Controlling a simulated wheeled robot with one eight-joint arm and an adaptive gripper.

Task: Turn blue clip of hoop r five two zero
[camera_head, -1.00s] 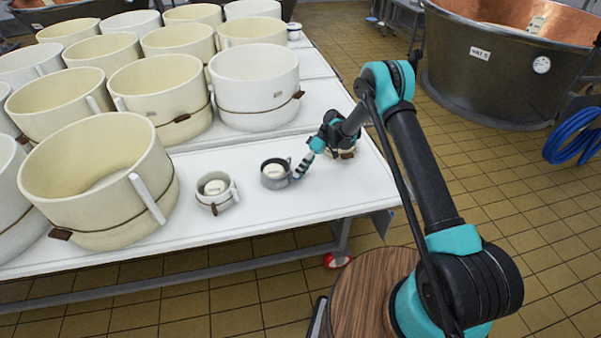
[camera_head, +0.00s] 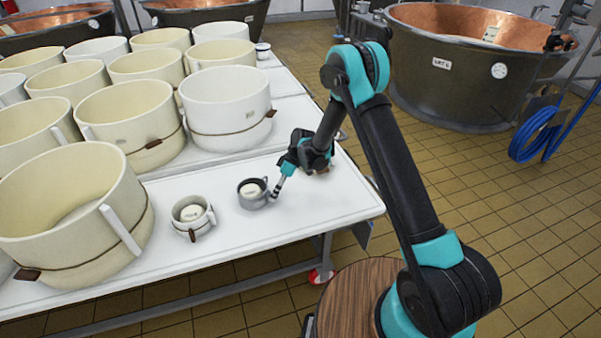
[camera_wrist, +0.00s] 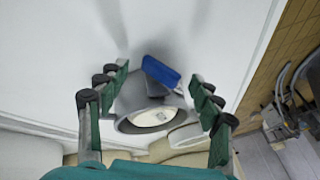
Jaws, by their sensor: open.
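A small grey hoop (camera_head: 247,199) stands near the front of the white table. In the wrist view the grey hoop (camera_wrist: 137,98) has a blue clip (camera_wrist: 161,72) on its side and a pale disc inside. I cannot read any label on it. My gripper (camera_head: 275,193) is at the hoop's right side in the head view. In the wrist view my gripper (camera_wrist: 158,76) is open, with one finger on each side of the hoop and the blue clip between the fingertips. I cannot tell whether either finger touches the hoop. The clip is hidden in the head view.
A small cream hoop (camera_head: 206,223) stands left of the grey one. Large cream hoops (camera_head: 80,232) and a white one (camera_head: 226,108) crowd the table's left and back. The table's right front (camera_head: 340,210) is clear. A copper vat (camera_head: 440,80) stands beyond.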

